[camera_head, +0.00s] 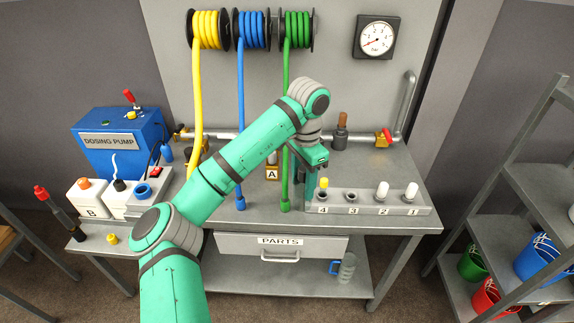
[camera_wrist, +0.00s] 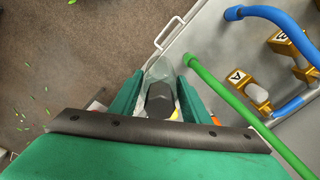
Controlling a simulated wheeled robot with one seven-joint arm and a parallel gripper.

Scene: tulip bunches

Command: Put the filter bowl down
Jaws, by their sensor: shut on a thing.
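My gripper (camera_head: 311,180) hangs over the bench, just behind the numbered rack and right of the green hose. In the wrist view its two green fingers (camera_wrist: 160,93) are closed around a translucent, cup-like piece with a dark part, which I take to be the filter bowl (camera_wrist: 158,68). The head view does not show the bowl clearly, since the gripper and arm cover it. I cannot tell whether its lower end touches anything.
The grey rack (camera_head: 418,211) has slots 4 to 1; white cartridges stand in 2 and 1, and a yellow piece (camera_head: 323,183) is at 4. Green hose (camera_head: 286,150) and block A (camera_head: 272,173) are close by. The bench's right rear (camera_head: 375,165) is clear.

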